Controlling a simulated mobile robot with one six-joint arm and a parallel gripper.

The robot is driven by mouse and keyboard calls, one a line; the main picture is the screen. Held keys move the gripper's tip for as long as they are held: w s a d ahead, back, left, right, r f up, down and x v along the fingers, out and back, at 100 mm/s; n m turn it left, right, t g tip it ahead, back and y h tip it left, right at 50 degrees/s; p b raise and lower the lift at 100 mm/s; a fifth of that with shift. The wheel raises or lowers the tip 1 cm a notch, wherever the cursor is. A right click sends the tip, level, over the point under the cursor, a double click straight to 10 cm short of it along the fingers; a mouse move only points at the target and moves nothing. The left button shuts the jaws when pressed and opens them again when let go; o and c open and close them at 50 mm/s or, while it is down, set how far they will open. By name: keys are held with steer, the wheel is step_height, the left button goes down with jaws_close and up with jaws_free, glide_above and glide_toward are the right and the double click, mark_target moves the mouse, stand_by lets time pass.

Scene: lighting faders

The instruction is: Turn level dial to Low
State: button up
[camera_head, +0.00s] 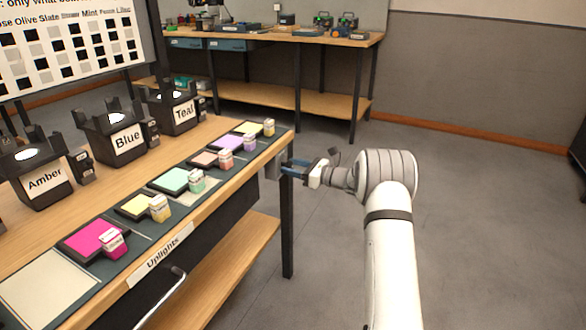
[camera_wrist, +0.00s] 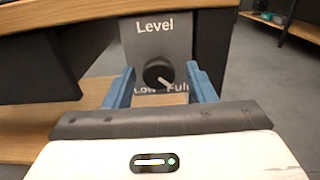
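The black level dial (camera_wrist: 156,71) sits on a grey panel (camera_wrist: 178,42) marked "Level" above it and "Low" and "Full" below it. Its white pointer slants down to the right, toward "Full". My gripper (camera_wrist: 160,74) is open, with one blue finger at each side of the dial in the wrist view. I cannot tell whether the fingers touch it. In the head view my gripper (camera_head: 285,169) is at the bench's right end, by the grey panel (camera_head: 272,166); the dial's face is hidden there.
The wooden bench (camera_head: 212,133) carries colour swatches with small blocks along its front. Lamps labelled Amber (camera_head: 42,180), Blue (camera_head: 124,138) and Teal (camera_head: 181,113) stand behind them. A bench leg (camera_head: 287,232) is below my gripper. The floor (camera_head: 480,200) at the right is clear.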

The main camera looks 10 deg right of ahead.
steer(key=c, duration=0.9)
steer(key=shift+a, duration=0.1)
steer(key=shift+n, duration=0.3)
